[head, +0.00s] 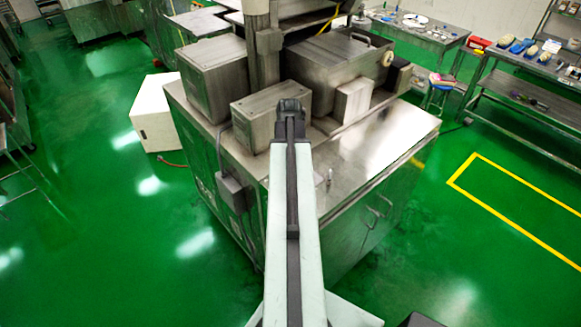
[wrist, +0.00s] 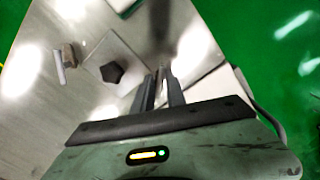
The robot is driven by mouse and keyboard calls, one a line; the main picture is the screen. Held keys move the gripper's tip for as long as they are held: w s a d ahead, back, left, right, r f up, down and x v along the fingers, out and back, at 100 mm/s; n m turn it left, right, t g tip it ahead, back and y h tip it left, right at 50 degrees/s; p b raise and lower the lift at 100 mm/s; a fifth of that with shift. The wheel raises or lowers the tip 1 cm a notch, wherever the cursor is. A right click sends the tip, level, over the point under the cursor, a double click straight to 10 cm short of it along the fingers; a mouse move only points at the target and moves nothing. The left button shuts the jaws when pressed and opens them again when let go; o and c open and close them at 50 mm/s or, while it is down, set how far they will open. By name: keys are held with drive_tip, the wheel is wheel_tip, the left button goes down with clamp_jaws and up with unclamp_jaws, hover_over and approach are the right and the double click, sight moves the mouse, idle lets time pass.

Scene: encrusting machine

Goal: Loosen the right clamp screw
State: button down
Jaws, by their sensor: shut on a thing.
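My gripper (wrist: 163,82) shows in the wrist view with its two dark fingers close together. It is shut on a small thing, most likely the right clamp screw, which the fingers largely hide. A dark five-sided knob (wrist: 112,72) sits on a pale metal plate to the left of the fingers, apart from them. In the head view my arm reaches over the steel machine (head: 380,150), and its end covers the spot where the fingers are.
A grey upright piece (wrist: 68,56) stands on the metal surface farther left. In the head view, steel housings (head: 214,78) stand around my arm's end, and a small upright pin (head: 329,178) rises from the bare top at right. Green floor surrounds the machine.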

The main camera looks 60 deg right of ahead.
idle(0.4)
drive_tip(key=c, duration=1.5)
unclamp_jaws()
drive_tip(key=shift+s+r, duration=0.1)
drive_tip(key=shift+s, duration=0.05)
drive_tip(key=shift+c, duration=0.2)
wheel_tip(320, 180, up, 8)
drive_tip(key=p, duration=0.8)
